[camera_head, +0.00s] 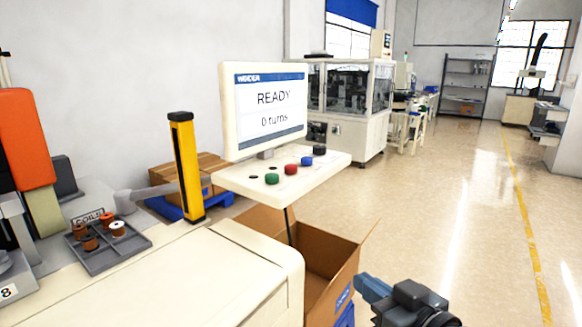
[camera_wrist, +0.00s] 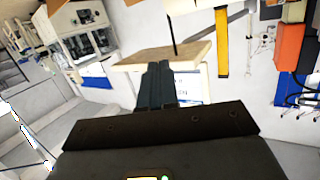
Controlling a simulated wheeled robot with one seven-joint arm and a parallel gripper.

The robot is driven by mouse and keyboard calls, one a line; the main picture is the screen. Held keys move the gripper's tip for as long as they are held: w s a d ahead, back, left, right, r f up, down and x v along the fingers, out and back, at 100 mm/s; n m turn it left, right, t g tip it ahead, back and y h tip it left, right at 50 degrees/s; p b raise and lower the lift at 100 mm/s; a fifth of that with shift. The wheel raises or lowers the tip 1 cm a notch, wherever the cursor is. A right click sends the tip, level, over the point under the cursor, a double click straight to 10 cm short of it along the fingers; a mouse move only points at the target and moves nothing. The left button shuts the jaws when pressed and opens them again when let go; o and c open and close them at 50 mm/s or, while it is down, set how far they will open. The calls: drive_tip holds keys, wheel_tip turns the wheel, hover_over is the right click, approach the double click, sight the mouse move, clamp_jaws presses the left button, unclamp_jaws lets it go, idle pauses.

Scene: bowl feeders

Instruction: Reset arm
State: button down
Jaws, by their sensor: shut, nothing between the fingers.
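My gripper (camera_head: 362,281) is at the bottom right of the head view, to the right of an open cardboard box. Its blue-grey fingers point left and a little up. In the wrist view my gripper (camera_wrist: 158,66) shows its two fingers side by side and closed together, with nothing between them. The fingers are apart from the box and the control console in the head view. The rest of my arm is cut off by the lower edge.
The open cardboard box (camera_head: 322,268) stands beside the cream bench (camera_head: 175,277). A console (camera_head: 285,172) with several coloured buttons carries a screen (camera_head: 268,108) reading "READY" and "0 turns". A yellow post (camera_head: 187,165) and a grey coil tray (camera_head: 112,256) stand left. Floor on the right is clear.

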drive_tip(key=s+d+f+m+h, duration=0.1)
drive_tip(key=s+f+m+h, duration=0.1)
drive_tip(key=s+f, duration=0.35)
drive_tip(key=s+d+f+m+h, duration=0.1)
drive_tip(key=s+f+m+h, duration=0.1)
drive_tip(key=s, duration=0.6)
drive_tip(key=s+d+f+m+h, duration=0.1)
drive_tip(key=s+f+m, duration=0.15)
drive_tip(key=s, duration=0.35)
drive_tip(key=s+d+r+n+h, duration=0.1)
drive_tip(key=s+d+r, duration=0.1)
drive_tip(key=s, duration=0.8)
drive_tip(key=s+d+r+n+h, duration=0.1)
drive_tip(key=s+d, duration=0.3)
drive_tip(key=s, duration=0.7)
drive_tip(key=shift+r+t, duration=0.3)
drive_tip(key=shift+r, duration=0.05)
